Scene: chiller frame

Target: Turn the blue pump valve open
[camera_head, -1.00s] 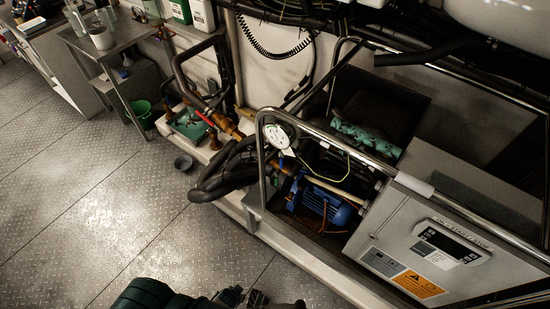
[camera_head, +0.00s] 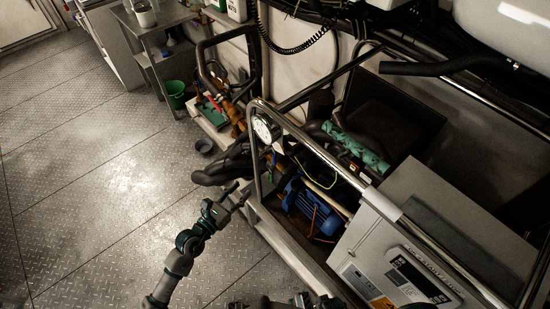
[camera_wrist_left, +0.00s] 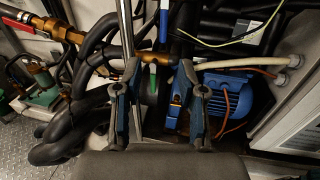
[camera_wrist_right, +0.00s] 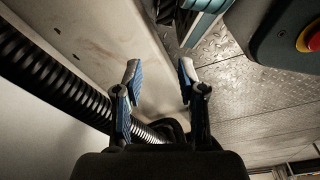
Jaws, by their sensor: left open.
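The blue valve lever (camera_wrist_left: 163,22) stands upright near the top middle of the left wrist view, beside a chrome rail. A brass pipe (camera_wrist_left: 75,36) runs to its left. The blue pump motor (camera_head: 312,209) sits inside the frame; it also shows in the left wrist view (camera_wrist_left: 236,96). My left gripper (camera_head: 234,192) is outside the frame's front rail, with its jaws open; in the left wrist view (camera_wrist_left: 160,68) the lever lies above its fingertips. A green piece shows between the fingers. My right gripper (camera_wrist_right: 158,70) is open and empty beside a ribbed black hose.
The chrome rail (camera_head: 322,159) crosses in front of the pump. A pressure gauge (camera_head: 263,130) is on its left corner. Thick black hoses (camera_head: 222,174) bulge out at the left. A control box (camera_head: 395,235) is on the right. The floor (camera_head: 95,190) at left is clear.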

